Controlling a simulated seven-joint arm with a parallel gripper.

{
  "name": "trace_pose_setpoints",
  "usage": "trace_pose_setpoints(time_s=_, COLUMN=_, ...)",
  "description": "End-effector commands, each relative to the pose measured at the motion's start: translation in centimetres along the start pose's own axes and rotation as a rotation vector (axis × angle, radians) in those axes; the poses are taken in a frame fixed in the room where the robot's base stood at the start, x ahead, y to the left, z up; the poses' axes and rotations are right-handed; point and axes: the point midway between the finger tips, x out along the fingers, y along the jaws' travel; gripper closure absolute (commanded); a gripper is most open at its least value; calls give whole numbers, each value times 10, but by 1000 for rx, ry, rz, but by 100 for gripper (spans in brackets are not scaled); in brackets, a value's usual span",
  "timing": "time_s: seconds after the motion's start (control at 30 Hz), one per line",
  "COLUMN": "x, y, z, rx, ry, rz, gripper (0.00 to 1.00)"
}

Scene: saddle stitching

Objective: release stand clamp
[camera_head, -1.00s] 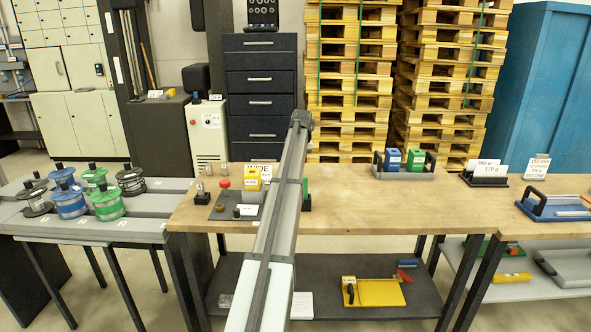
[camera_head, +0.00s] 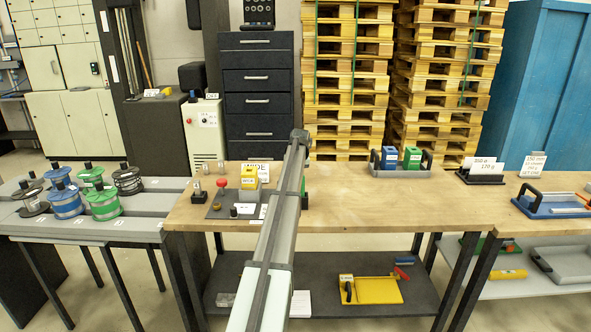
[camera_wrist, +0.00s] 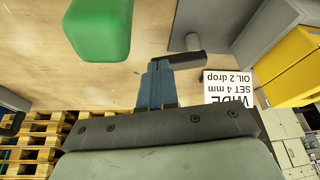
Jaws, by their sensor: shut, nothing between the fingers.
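My gripper (camera_wrist: 155,84) shows in the wrist view as a pair of blue-grey fingers, shut with nothing held. A dark lever (camera_wrist: 188,59) lies just beyond the fingertips, beside a short grey round post (camera_wrist: 192,41) on a grey body (camera_wrist: 222,20). It looks like the clamp lever, but I cannot tell whether the fingers touch it. A rounded green part (camera_wrist: 100,28) stands left of the fingers. In the head view my arm hides the gripper and most of the stand; only a dark green edge (camera_head: 304,187) shows beside the arm.
A yellow box (camera_head: 249,177) and a red knob (camera_head: 222,187) stand on a grey plate left of my arm. An upside-down sign (camera_wrist: 230,87) lies near the fingers in the wrist view. A tray with blue and green blocks (camera_head: 401,160) stands right; the bench (camera_head: 370,205) between is clear.

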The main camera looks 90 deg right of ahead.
Motion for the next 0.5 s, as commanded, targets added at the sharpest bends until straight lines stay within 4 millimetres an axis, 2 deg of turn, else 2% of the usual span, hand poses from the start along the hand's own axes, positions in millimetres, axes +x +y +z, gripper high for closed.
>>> trace_pose_setpoints(time_s=0.03, x=8, y=0, z=0, rx=0, ry=-2, rz=-1, gripper=100)
trace_pose_setpoints(time_s=0.2, x=21, y=0, z=0, rx=0, ry=0, rz=0, gripper=100)
trace_pose_setpoints(time_s=0.5, x=27, y=0, z=0, rx=0, ry=0, rz=0, gripper=100)
